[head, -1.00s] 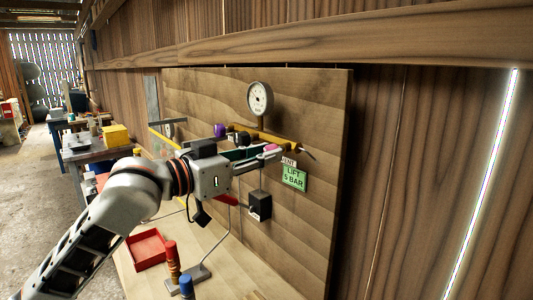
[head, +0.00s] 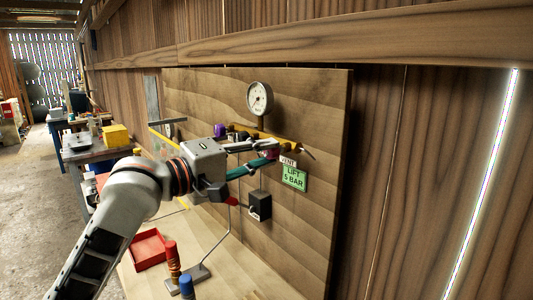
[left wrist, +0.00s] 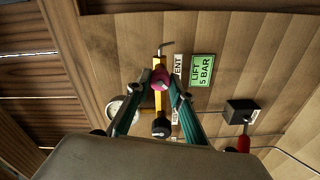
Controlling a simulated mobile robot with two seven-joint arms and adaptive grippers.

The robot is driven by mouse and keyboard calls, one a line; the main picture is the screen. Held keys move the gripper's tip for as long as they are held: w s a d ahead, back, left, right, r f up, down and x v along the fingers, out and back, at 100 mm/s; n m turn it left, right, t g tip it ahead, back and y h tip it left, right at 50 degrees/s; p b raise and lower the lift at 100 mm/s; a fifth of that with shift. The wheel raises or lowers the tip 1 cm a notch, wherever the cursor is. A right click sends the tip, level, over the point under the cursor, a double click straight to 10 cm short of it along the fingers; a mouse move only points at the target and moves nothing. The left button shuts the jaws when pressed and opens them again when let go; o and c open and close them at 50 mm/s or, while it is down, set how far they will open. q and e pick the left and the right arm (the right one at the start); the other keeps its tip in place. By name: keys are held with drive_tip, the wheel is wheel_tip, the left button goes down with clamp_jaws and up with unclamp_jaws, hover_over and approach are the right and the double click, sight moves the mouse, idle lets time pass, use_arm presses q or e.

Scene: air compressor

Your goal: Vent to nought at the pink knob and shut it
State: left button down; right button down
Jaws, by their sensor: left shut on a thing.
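The pink knob (left wrist: 160,80) sits on a yellow pipe (left wrist: 159,101) on the wooden board. My left gripper (head: 274,150) is shut on the knob, a finger on either side of it in the left wrist view. In the head view the fingers hide most of the knob. The white round gauge (head: 260,97) stands above the pipe; its needle is too small to read surely. A "VENT" label (left wrist: 178,66), partly covered in the head view, is beside the knob. My right gripper is not in view.
A green "LIFT 5 BAR" sign (head: 294,178) is right of the knob. A black box (head: 260,206) and a red lever (head: 231,201) are below. A purple knob (head: 219,130) is at left. A red tray (head: 148,250) and coloured posts (head: 173,262) stand on the bench.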

use_arm(q)
drive_tip(key=shift+n, duration=0.8)
drive_tip(key=c, duration=1.9)
unclamp_jaws()
drive_tip(key=v, duration=0.6)
